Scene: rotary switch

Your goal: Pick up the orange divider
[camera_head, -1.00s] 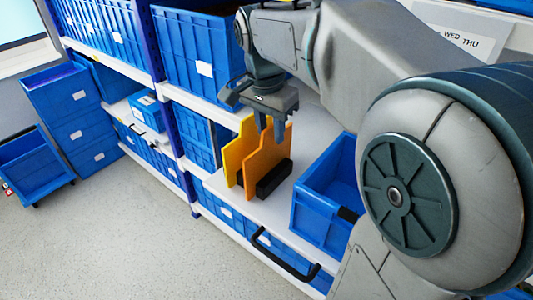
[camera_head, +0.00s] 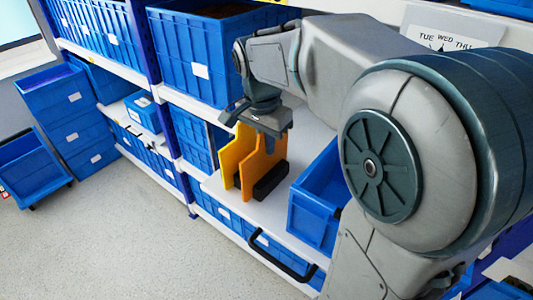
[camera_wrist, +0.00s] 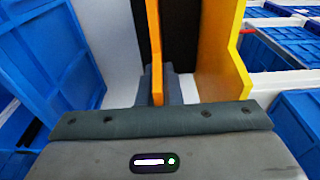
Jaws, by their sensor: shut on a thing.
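The orange divider (camera_head: 263,168) stands upright on the white shelf, its lower part beside a black block (camera_head: 273,180). It also shows edge-on in the wrist view (camera_wrist: 153,40). My gripper (camera_head: 268,137) is at its top edge, shut on it, with one finger on each side in the wrist view (camera_wrist: 159,85). A yellow divider (camera_head: 235,160) stands upright just left of it in the head view and to its right in the wrist view (camera_wrist: 222,50). My gripper hides part of the orange divider's top.
An open blue bin (camera_head: 316,205) stands on the shelf to the right of the dividers. A large blue bin (camera_head: 205,55) is on the shelf above and behind. A black handle bar (camera_head: 280,258) runs in front of the white shelf (camera_head: 225,196).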

